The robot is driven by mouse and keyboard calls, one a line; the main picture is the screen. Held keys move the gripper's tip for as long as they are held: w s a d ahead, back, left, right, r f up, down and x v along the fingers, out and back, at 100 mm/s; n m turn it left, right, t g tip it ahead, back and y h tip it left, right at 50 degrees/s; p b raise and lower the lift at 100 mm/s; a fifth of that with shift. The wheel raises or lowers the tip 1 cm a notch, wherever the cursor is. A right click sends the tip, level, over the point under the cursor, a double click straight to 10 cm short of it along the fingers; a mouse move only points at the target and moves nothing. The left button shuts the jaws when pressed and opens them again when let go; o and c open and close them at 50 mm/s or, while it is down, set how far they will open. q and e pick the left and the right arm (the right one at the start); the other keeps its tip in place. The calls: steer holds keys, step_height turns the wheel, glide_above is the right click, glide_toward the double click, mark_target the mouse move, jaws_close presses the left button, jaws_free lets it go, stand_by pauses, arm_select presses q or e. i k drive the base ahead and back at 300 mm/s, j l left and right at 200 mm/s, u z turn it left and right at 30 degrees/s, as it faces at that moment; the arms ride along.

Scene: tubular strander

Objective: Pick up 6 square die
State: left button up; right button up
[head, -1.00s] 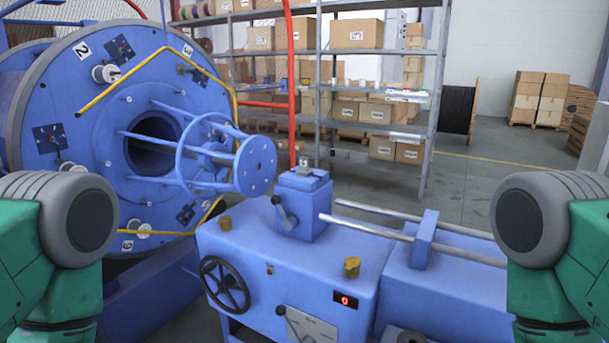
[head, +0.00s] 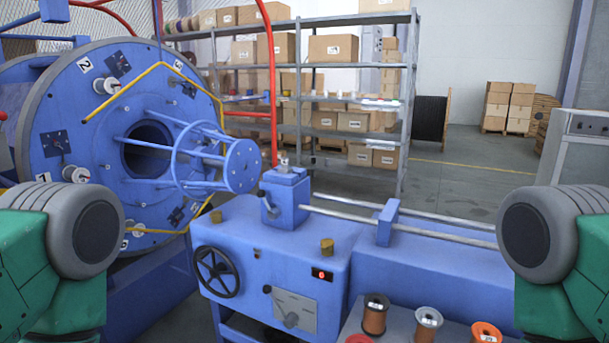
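I cannot pick out a thing marked as the 6 square die. A small grey metal piece (head: 284,160) stands on top of the blue block (head: 286,195) on the machine; it is too small to identify. Some small items (head: 378,102) lie on a shelf at the back, also too small to tell. Only green and grey links of my arms show at the left and right edges. Neither of my grippers is in view.
The blue machine bed (head: 270,250) with a handwheel (head: 216,272) and the large numbered disc (head: 110,120) fill the left and middle. Wire spools (head: 375,316) stand in front. A shelf rack (head: 408,120) is behind; a grey cabinet (head: 575,150) stands right. Floor (head: 460,185) beyond the bed is clear.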

mark_target(284, 167)
steer(key=i+j+z, duration=0.15)
steer(key=z, duration=0.2)
steer(key=i+j+z, duration=0.1)
steer(key=j+z, duration=0.25)
steer(key=i+j+z, duration=0.1)
steer(key=j+z, duration=0.25)
steer(key=l, duration=0.1)
